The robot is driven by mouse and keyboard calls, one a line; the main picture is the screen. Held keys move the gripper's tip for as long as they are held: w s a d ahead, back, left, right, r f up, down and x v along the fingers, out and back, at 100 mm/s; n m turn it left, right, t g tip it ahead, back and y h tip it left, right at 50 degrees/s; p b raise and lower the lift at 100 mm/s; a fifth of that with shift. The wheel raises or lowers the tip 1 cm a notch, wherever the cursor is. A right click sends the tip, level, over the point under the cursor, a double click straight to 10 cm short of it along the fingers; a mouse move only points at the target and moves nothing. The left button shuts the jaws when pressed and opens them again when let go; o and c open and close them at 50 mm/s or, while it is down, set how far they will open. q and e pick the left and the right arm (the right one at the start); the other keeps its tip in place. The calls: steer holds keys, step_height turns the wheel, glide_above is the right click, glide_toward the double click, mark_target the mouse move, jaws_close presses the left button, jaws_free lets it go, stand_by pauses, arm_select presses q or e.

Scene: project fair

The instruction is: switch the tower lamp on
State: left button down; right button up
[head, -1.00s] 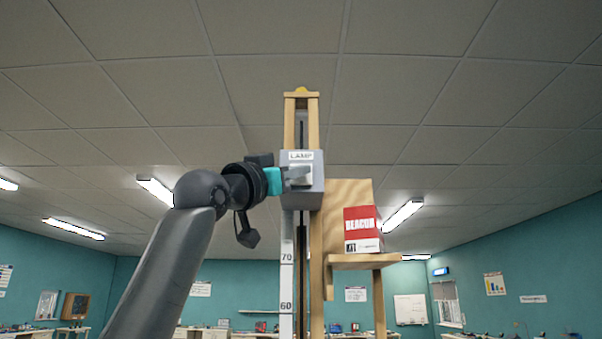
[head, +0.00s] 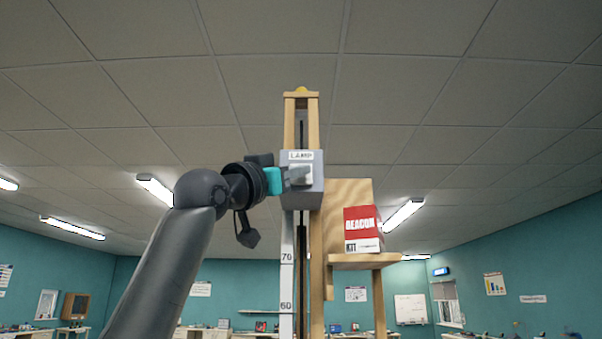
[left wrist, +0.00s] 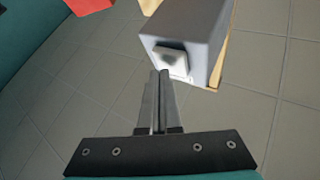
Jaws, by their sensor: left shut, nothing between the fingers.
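The tower (head: 316,240) is a tall wooden frame with a scale strip on its front. A yellow lamp (head: 302,91) sits at its top; I cannot tell whether it is lit. A grey box labelled LAMP (head: 316,193) is fixed high on the tower, with a white rocker switch (head: 307,174) on its face. The switch also shows in the left wrist view (left wrist: 172,62). My left gripper (head: 299,175) is shut and empty. Its fingertips (left wrist: 160,73) are at the switch's lower edge in the wrist view; I cannot tell whether they touch it. My right gripper is out of view.
A red and white BEACON kit box (head: 362,228) stands on a wooden shelf (head: 358,262) to the right of the tower. Tables and wall posters are far behind. The space left of the LAMP box holds only my left arm.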

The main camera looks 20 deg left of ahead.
arm_select(q)
steer(key=shift+w, duration=0.1)
stand_by(0.6)
steer(key=shift+w+a, duration=0.1)
steer(key=shift+w, duration=0.25)
steer(key=shift+s, duration=0.5)
steer(key=s+b, duration=0.1)
steer(key=s, duration=0.1)
steer(key=s+d+b, duration=0.2)
steer(key=s, duration=0.1)
steer(key=shift+s+b, duration=0.3)
steer(key=shift+a, duration=0.1)
stand_by(0.6)
